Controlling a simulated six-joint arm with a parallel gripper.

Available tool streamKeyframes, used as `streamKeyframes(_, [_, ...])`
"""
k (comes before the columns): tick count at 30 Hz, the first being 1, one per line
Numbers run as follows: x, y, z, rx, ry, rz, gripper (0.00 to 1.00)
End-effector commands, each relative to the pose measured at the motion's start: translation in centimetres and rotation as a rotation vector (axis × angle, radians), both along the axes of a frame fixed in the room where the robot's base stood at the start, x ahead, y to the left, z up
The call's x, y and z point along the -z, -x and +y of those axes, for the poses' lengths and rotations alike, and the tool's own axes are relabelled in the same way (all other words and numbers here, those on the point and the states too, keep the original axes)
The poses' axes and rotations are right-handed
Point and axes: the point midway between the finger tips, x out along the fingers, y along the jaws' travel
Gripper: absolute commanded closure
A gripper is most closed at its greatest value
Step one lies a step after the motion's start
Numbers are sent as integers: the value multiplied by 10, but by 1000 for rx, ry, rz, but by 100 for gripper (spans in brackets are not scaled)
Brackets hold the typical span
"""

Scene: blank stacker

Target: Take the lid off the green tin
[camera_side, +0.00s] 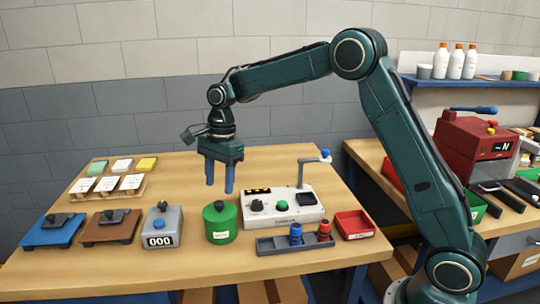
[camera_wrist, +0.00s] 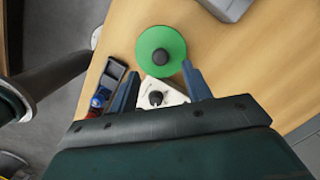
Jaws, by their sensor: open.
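The green tin (camera_side: 219,224) stands upright on the wooden table, with its green lid (camera_side: 218,210) on top. The lid has a dark knob in its middle and shows from above in the wrist view (camera_wrist: 146,44). My gripper (camera_side: 219,189) is open and empty, with two blue fingers pointing down. It hangs above the table, behind and above the tin in the side view, apart from it. In the wrist view the fingers (camera_wrist: 156,84) show below the lid, and the lid lies beyond their tips.
A white control box (camera_side: 283,212) stands right of the tin. A grey tray (camera_side: 270,246) with blue and red parts lies in front. A red bin (camera_side: 354,225) is at right. A grey counter box (camera_side: 162,230) stands left. Bare table lies behind the tin.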

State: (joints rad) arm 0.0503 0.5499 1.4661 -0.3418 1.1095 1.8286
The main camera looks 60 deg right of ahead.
Motion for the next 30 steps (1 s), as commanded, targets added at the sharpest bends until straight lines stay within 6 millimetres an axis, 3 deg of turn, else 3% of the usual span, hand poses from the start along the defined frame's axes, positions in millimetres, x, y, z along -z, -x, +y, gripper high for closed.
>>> streamKeyframes(15, [48, 0, 8, -1, 0, 2, 51])
streamKeyframes(30, [50, 0, 8, 0, 1, 0, 51])
